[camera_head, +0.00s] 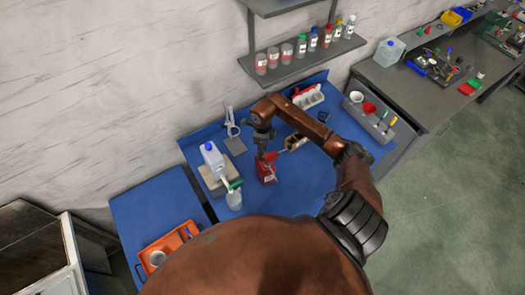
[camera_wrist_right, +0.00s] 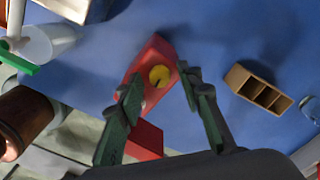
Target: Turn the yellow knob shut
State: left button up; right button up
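The yellow knob (camera_wrist_right: 159,75) sits on the face of a red block (camera_wrist_right: 150,58) in the right wrist view. In the head view the red block (camera_head: 266,172) stands on the blue bench top, and I cannot make out the knob there. My right gripper (camera_wrist_right: 158,75) is open, with its two green-padded fingers apart. The knob appears between the fingertips in the wrist view; I cannot tell whether they touch it. In the head view my right gripper (camera_head: 261,146) is just above the red block. My left gripper is not in view.
A wooden compartment box (camera_wrist_right: 258,90) stands right of the block. Left of the block in the head view are a white jug (camera_head: 212,158) and a clear container (camera_head: 234,200) below a green part (camera_head: 235,184). A grey stand (camera_head: 234,145) is behind. Blue surface (camera_head: 302,185) lies clear to the right.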

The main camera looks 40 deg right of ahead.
grip_shut()
jog(key=shift+m+b, duration=0.6)
jog(key=shift+b, duration=0.25)
jog(key=shift+m, duration=0.3)
jog(key=shift+o, duration=0.9)
grip_release()
jog(key=shift+r, duration=0.1)
